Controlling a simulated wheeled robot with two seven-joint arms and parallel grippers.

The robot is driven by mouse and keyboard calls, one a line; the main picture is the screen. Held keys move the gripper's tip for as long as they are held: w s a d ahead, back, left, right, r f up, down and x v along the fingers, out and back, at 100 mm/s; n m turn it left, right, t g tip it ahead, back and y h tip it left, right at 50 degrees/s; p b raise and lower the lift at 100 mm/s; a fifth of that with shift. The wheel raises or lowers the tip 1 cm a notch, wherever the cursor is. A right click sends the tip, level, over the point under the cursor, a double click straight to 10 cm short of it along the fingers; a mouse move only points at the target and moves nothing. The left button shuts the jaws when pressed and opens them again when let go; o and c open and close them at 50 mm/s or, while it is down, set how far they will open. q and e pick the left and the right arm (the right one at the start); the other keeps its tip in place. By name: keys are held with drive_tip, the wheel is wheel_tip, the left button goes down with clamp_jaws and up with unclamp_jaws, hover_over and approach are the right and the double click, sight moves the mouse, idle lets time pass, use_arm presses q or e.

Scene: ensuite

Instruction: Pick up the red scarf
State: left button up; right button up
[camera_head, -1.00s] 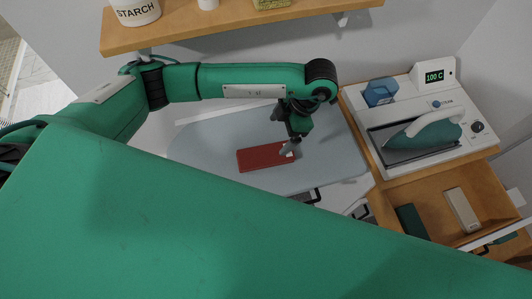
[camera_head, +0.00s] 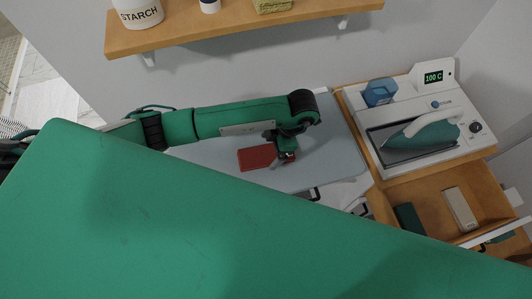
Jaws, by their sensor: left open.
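The red scarf (camera_head: 257,158), a flat folded rectangle, lies on the pale blue-grey ironing board (camera_head: 315,165). My left gripper (camera_head: 287,158) is open and low over the scarf's right end, which it partly hides. The fingertips are small and dark here, so I cannot tell whether they touch the scarf. My right gripper is not in view.
At right, a white ironing station holds a green iron (camera_head: 425,135) and a blue container (camera_head: 380,92). Below it, an open wooden drawer (camera_head: 440,200) sticks out. A wooden shelf (camera_head: 230,32) with a starch tin (camera_head: 139,12) hangs above. My green body fills the foreground.

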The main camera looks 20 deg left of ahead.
sight(266, 156)
use_arm(q)
drive_tip(key=shift+p+x, duration=0.6)
drive_tip(key=shift+x, duration=0.85)
drive_tip(key=c, duration=1.1)
drive_tip(key=shift+r, duration=0.1)
